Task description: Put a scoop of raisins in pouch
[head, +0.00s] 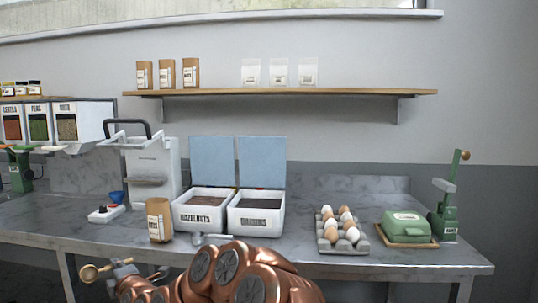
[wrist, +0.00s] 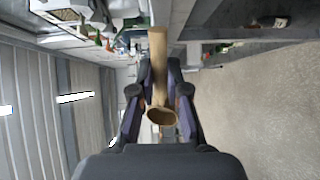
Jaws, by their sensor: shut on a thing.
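My gripper (head: 124,268) is shut on a wooden scoop (head: 88,273), low at the left in front of the counter. In the wrist view the scoop (wrist: 158,45) is between the fingers (wrist: 160,78), with a round hollow end towards the camera. I cannot tell whether it holds anything. The brown kraft pouch (head: 160,220) stands upright on the counter, apart from my gripper; whether its top is open is unclear. The raisin bin (head: 256,218) is white, with its blue lid (head: 261,162) raised and dark contents (head: 261,203) inside.
A similar hazelnut bin (head: 203,214) with raised lid adjoins the raisin bin on the left. A small scale-like device (head: 106,213) with a blue cup is left of the pouch. An egg tray (head: 341,231) and green box (head: 406,225) stand right. Counter is clear between bin and eggs.

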